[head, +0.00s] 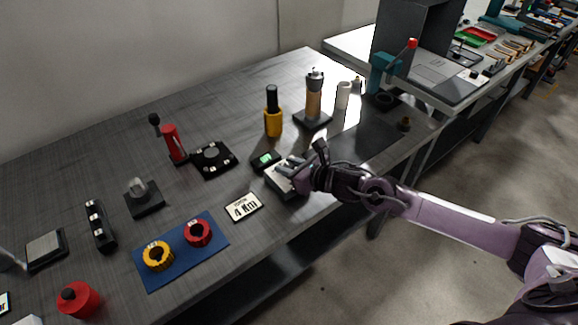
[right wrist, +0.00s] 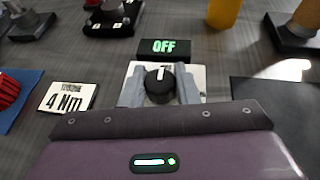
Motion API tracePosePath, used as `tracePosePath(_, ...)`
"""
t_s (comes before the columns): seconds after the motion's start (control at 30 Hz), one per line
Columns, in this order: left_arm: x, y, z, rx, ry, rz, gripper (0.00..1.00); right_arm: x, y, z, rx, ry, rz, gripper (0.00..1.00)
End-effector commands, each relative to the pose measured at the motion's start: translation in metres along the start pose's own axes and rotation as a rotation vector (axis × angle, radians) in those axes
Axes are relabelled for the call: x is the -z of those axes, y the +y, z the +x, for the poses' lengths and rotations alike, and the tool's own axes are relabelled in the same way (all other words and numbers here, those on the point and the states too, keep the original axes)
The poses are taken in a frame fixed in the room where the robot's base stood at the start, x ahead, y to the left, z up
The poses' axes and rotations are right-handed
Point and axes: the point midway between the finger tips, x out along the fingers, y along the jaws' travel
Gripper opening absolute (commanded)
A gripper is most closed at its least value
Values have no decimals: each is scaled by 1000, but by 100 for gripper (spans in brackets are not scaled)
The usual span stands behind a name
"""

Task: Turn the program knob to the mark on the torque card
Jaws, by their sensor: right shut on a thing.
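The program knob (right wrist: 159,84) is a round black knob with a white pointer line, on a light panel (right wrist: 197,75) on the grey bench. In the right wrist view its line points up, toward a small black display (right wrist: 164,47) reading OFF in green. The display also shows in the head view (head: 266,160). The torque card (head: 244,207) lies on the bench left of the panel and reads 4 Nm; it also shows in the right wrist view (right wrist: 67,97). My right gripper (head: 289,170) is over the panel, its fingers shut on the knob's two sides. Panel markings are mostly hidden.
A blue mat (head: 180,270) holds a yellow ring (head: 158,256) and a red ring (head: 198,232). A yellow-based bottle (head: 273,122) and a wood-toned tool (head: 313,100) stand behind the display.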

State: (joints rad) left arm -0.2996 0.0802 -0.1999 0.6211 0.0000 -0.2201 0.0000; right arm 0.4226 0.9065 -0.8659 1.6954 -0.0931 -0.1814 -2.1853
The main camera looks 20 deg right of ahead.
Motion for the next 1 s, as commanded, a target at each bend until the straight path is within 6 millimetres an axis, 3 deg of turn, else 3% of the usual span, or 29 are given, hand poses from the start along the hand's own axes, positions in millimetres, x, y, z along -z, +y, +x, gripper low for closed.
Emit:
tracePosePath(0.37, -2, 0, 22, 0, 0, -1, 0, 4, 2, 2, 212, -2, 92, 5)
tracePosePath(0.87, -8, 0, 80, 1, -5, 0, 0, 4, 1, 2, 524, -4, 219, 5)
tracePosePath(1.0, 30, 0, 79, 3, 19, -4, 0, 3, 1, 2, 571, -3, 239, 5)
